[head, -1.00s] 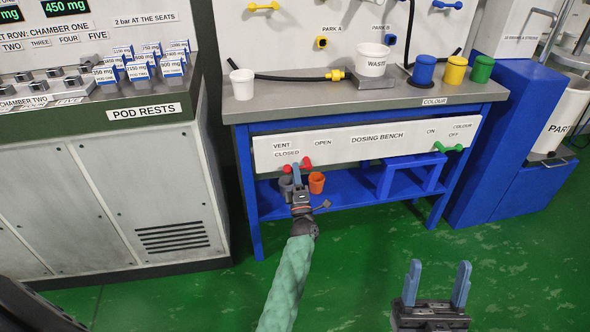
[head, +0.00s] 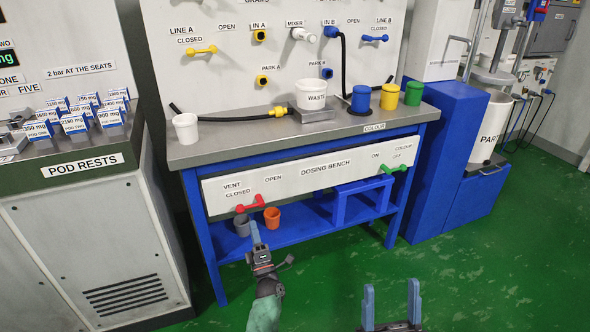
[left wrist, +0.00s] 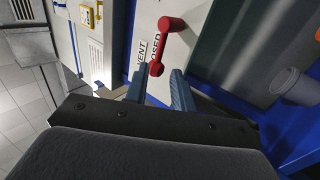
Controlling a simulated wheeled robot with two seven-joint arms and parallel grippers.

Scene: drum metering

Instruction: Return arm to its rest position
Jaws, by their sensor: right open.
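My left gripper (head: 256,232) is just in front of and below the red vent handle (head: 250,204) on the dosing bench's front panel. In the left wrist view the two blue fingers (left wrist: 158,88) are spread, with nothing held between them. The red handle (left wrist: 171,25) lies beyond the fingertips there, its knobbed end lined up with the gap, and looks apart from them. The handle points toward the CLOSED label side. My right gripper (head: 392,302) is at the bottom of the head view, fingers upright, open and empty over the green floor.
The dosing bench (head: 300,178) has a lower blue shelf with a grey cup (head: 242,226) and an orange cup (head: 272,218), close to my left gripper. A green handle (head: 395,168) is at the panel's right. The pod-rest cabinet (head: 100,255) stands left. Open green floor lies in front.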

